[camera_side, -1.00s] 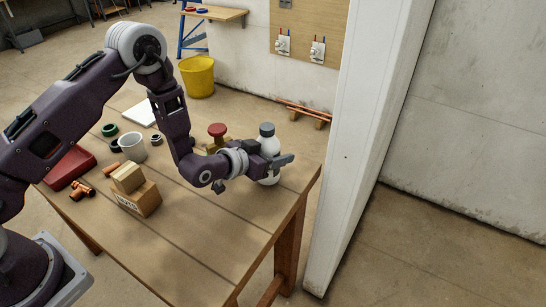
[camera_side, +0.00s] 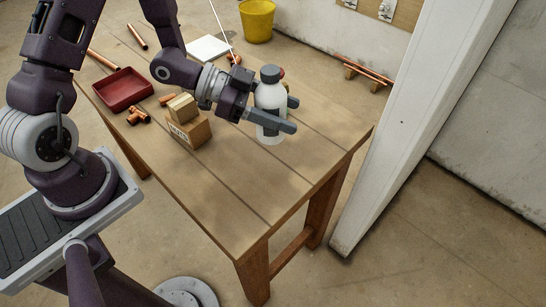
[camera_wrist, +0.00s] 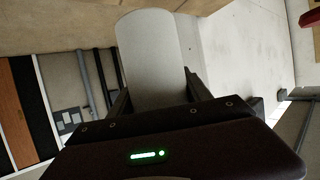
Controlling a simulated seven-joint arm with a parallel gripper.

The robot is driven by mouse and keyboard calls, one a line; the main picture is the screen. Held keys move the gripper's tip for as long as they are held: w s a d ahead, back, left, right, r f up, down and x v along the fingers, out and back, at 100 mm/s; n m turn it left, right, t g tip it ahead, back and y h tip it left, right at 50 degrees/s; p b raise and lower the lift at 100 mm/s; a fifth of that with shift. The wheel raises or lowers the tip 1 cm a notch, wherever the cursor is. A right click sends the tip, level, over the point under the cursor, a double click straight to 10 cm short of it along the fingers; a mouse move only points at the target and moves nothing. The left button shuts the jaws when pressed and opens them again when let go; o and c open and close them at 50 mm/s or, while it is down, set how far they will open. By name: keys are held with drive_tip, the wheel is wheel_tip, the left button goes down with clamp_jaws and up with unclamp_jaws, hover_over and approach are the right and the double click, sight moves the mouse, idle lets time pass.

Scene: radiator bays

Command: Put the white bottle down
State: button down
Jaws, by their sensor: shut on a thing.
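The white bottle (camera_side: 270,99) with a dark grey cap stands upright near the right end of the wooden table (camera_side: 225,190). My gripper (camera_side: 287,114) reaches it from the left and is shut on its body, with one finger on the near side and one on the far side. The bottle's base is low over the tabletop; I cannot tell whether it touches. In the wrist view the bottle (camera_wrist: 152,58) is a pale, blank shape between the fingers of my gripper (camera_wrist: 160,92); its cap and base are not clear there.
Left of my gripper are a cardboard box (camera_side: 188,131) with a smaller block (camera_side: 183,107) on it, copper fittings (camera_side: 138,117) and a red tray (camera_side: 122,84). A red part (camera_side: 282,72) shows behind the bottle. A white pillar (camera_side: 425,120) rises beyond the table's right end. The front tabletop is clear.

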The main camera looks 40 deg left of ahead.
wheel_tip(320, 180, down, 10)
drive_tip(key=shift+s+r, duration=0.1)
drive_tip(key=shift+r, duration=0.15)
drive_tip(key=shift+f, duration=0.1)
drive_tip(key=shift+c, duration=2.4)
unclamp_jaws()
